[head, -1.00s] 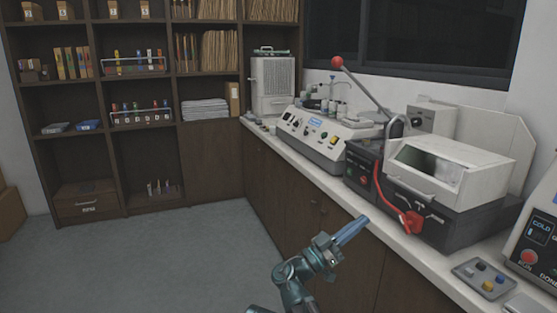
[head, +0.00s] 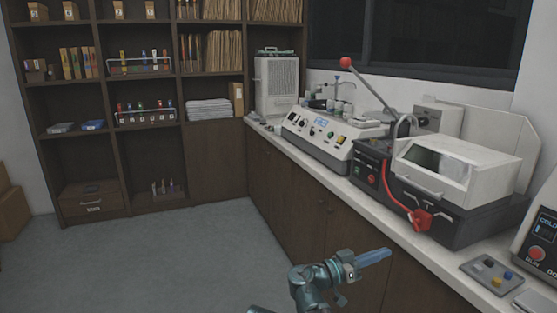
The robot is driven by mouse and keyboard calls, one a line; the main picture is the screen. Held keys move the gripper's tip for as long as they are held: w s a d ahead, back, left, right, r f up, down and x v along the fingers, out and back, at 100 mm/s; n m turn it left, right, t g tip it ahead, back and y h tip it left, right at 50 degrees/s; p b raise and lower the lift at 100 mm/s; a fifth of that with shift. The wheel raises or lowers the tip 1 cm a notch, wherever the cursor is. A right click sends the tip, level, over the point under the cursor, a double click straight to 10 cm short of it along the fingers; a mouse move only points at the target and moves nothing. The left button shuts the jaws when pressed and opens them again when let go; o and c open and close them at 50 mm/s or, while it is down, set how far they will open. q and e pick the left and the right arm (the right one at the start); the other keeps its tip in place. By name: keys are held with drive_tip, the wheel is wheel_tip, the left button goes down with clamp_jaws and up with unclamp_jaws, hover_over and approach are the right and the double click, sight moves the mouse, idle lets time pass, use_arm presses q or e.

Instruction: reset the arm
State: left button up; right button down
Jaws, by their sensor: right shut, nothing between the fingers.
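My right gripper (head: 373,257) is in the lower middle of the head view, at the end of my teal arm. Its long blue fingers are shut together with nothing between them. They point right, in front of the dark cabinet doors below the counter edge, and appear apart from the counter. My left gripper is not in view.
A white counter (head: 405,246) runs along the right wall. On it stand a white console (head: 322,137), a lidded machine (head: 440,170) with a red-knobbed lever (head: 345,63), and a small tray (head: 492,275) of coloured pieces. A dark shelf (head: 150,190) stands behind open floor (head: 170,260).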

drive_tip(key=s+d+f+n+g+y, duration=0.1)
drive_tip(key=s+f+n+g+y, duration=0.2)
drive_tip(key=f, duration=0.5)
drive_tip(key=s+d+f+n+g+y, duration=0.1)
drive_tip(key=s+f+n+y, duration=0.1)
drive_tip(key=s+f+y, duration=0.45)
drive_tip(key=s+a+f+n+g+y, duration=0.1)
drive_tip(key=s+a+f+n+y, duration=0.2)
drive_tip(key=a+f+n+y, duration=0.5)
drive_tip(key=s+a+r+n+p, duration=0.1)
drive_tip(key=s+a+r+p, duration=0.2)
drive_tip(key=a+r+p, duration=0.4)
drive_tip(key=s+a+r+n+g+p, duration=0.1)
drive_tip(key=s+a+r+p, duration=0.2)
drive_tip(key=a+r+p, duration=0.4)
wheel_tip(320, 180, up, 7)
drive_tip(key=p, duration=0.9)
drive_tip(key=shift+a, duration=0.15)
drive_tip(key=shift+f, duration=0.1)
